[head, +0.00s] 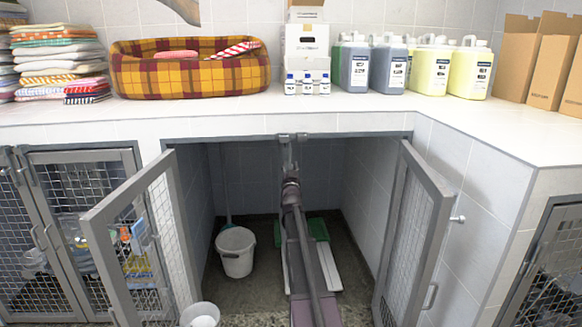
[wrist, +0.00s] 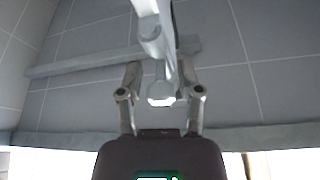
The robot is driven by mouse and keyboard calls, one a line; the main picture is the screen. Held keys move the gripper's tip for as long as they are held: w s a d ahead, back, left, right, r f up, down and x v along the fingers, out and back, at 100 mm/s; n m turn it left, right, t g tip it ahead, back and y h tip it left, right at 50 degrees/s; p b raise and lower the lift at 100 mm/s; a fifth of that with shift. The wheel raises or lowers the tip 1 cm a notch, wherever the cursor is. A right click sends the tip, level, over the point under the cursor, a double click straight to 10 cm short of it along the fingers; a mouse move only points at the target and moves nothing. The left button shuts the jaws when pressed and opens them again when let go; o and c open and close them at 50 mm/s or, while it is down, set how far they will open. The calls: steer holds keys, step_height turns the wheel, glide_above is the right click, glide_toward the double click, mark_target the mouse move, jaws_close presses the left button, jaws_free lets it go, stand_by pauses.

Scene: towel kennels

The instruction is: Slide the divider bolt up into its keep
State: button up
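My gripper (head: 290,172) reaches up inside the open middle kennel, just below the top of its opening. In the wrist view its two fingers (wrist: 160,78) are spread apart. A pale grey bolt with a faceted knob (wrist: 161,94) shows between them, with a visible gap on each side. The bolt runs along a pale grey bar (wrist: 150,10), with a rounded sleeve (wrist: 152,42) on it. In the head view small grey fittings (head: 293,137) sit at the top middle of the kennel frame, over the gripper. I cannot tell which fitting is the keep. My arm hides most of the divider.
Two mesh doors, left (head: 145,240) and right (head: 415,235), stand open on either side. A white bucket (head: 236,253) stands on the kennel floor at left. The counter (head: 330,108) above holds a plaid bed (head: 190,75), folded towels, jugs and boxes.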

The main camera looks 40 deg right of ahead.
mark_target(289, 154)
jaws_close()
steer(key=shift+r+p, duration=1.75)
steer(key=shift+d, duration=0.1)
steer(key=shift+o, duration=1.3)
jaws_free()
steer(key=shift+a, duration=0.2)
